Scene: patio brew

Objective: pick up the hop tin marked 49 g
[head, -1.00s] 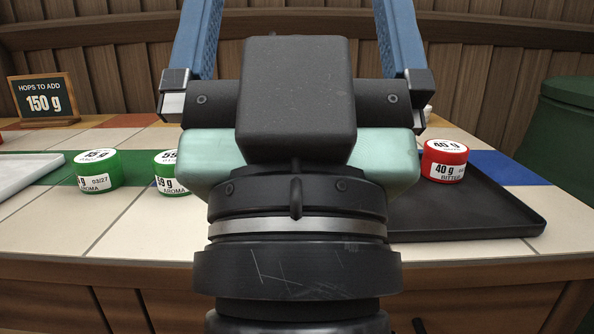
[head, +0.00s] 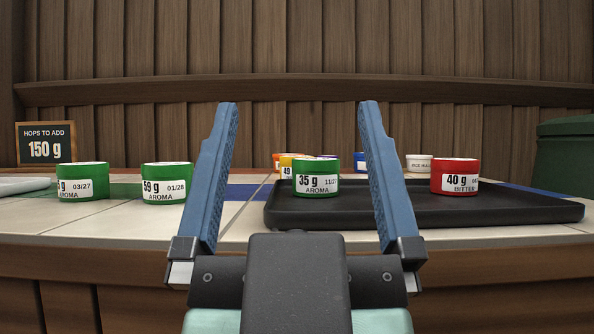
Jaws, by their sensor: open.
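A yellow tin (head: 287,172) with "49" on its label stands toward the back, left of and behind the green 35 g aroma tin (head: 317,178). The green tin hides its right part. The green 35 g tin stands on the black tray (head: 350,214). My gripper (head: 299,104) is open and empty, its two blue fingers spread wide and pointing up in the picture. In the head view, the yellow tin and the 35 g tin both show in the gap between the fingers.
A red 40 g bitter tin (head: 455,176) stands on the tray at right. Green 59 g (head: 166,183) and 03/27 (head: 82,181) tins stand on tiles at left. Orange, blue (head: 360,162) and white (head: 418,164) containers are farther back. A board (head: 46,144) reads 150 g.

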